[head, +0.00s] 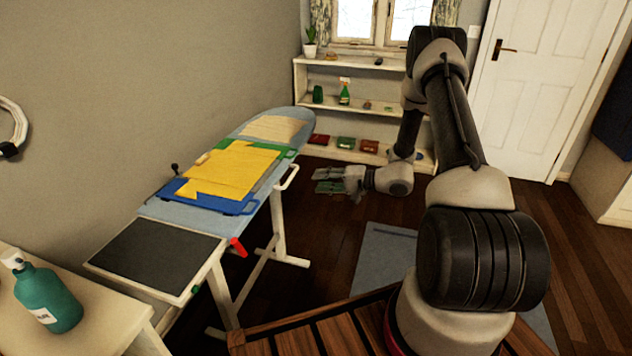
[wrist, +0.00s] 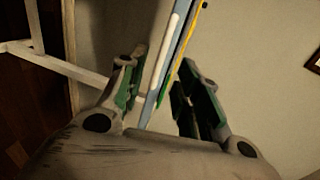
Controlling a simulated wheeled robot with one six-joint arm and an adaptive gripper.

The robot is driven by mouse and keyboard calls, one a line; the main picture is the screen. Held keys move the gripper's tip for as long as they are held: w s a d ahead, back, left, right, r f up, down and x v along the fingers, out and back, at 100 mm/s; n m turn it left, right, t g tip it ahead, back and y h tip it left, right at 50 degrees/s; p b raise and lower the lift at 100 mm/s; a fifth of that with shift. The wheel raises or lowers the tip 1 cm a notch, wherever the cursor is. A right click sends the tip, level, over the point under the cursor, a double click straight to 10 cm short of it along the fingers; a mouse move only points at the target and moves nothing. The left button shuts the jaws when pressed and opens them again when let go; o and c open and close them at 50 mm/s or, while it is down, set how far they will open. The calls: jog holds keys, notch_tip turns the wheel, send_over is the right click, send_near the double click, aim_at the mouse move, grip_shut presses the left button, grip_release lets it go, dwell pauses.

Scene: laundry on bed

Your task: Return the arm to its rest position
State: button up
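My gripper (head: 338,182) is at the end of my bent arm, to the right of the ironing board (head: 160,213) and apart from it. In the wrist view my gripper (wrist: 162,92) has its green-padded fingers spread, with nothing held between them. The edge of the ironing board (wrist: 160,70) shows behind the gap between the fingers. My arm is folded over at the elbow and hangs down toward the floor on the right in the head view.
A white shelf (head: 350,66) with small items stands behind. A teal bottle (head: 48,298) stands on a white table at left. A door (head: 540,80) is at back right. A grey mat (head: 385,262) lies on the floor.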

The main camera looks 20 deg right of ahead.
dwell(0.4)
jog(key=s+a+f+m+g, duration=0.1)
jog(key=s+f+m+g, duration=0.25)
jog(key=s, duration=0.55)
jog(key=s+r+n+g+h, duration=0.1)
jog(key=s+r+n+g, duration=0.1)
jog(key=s+r+g, duration=0.55)
jog(key=s+d+r+n+t+h, duration=0.3)
jog(key=s+r, duration=0.6)
jog(key=r, duration=0.5)
jog(key=s+d+r+n+t+h, duration=0.3)
jog(key=s+r+h, duration=0.5)
jog(key=r, duration=0.6)
jog(key=s+d+n, duration=0.1)
jog(key=s+n, duration=0.1)
jog(key=shift+s+n+h, duration=0.3)
jog(key=shift+n, duration=0.05)
